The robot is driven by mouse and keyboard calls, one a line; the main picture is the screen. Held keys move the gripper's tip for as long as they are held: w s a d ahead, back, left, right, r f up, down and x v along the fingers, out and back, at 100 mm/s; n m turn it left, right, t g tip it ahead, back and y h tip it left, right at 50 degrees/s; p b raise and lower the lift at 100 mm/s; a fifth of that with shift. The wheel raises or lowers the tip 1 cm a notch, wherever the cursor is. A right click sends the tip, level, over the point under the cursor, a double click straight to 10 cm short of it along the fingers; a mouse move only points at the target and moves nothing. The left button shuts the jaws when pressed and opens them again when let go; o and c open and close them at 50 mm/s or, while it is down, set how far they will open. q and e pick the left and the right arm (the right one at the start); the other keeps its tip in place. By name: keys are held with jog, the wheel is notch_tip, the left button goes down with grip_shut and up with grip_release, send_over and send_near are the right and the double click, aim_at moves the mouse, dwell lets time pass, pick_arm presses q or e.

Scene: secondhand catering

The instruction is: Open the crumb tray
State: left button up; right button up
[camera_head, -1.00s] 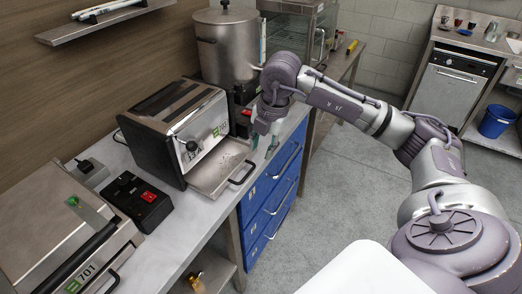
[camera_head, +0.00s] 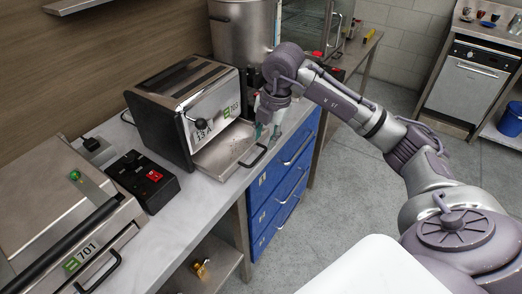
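A steel toaster (camera_head: 212,118) with black sides and a knob stands on the counter. Its crumb tray (camera_head: 222,150) is pulled out at the front, showing a flat metal floor with crumbs on it. The tray's dark bar handle (camera_head: 253,157) is at its front edge. My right gripper (camera_head: 267,135) points down just beyond the tray's far right side. Its teal-padded fingers look apart with nothing seen between them, and it appears clear of the handle. My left gripper is not in view.
A contact grill labelled 701 (camera_head: 55,235) and a black control box with a red switch (camera_head: 145,183) stand nearer on the counter. A large steel urn (camera_head: 240,35) stands behind the toaster. Blue drawers (camera_head: 283,185) are below the counter. The floor to the right is open.

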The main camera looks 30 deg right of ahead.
aim_at(260, 156)
jog(key=f, duration=0.2)
jog(key=w+f, duration=0.1)
jog(key=f, duration=0.3)
jog(key=shift+w+a+f+p, duration=0.2)
jog(key=shift+a+f+p, duration=0.1)
jog(key=shift+f+p, duration=0.1)
grip_shut()
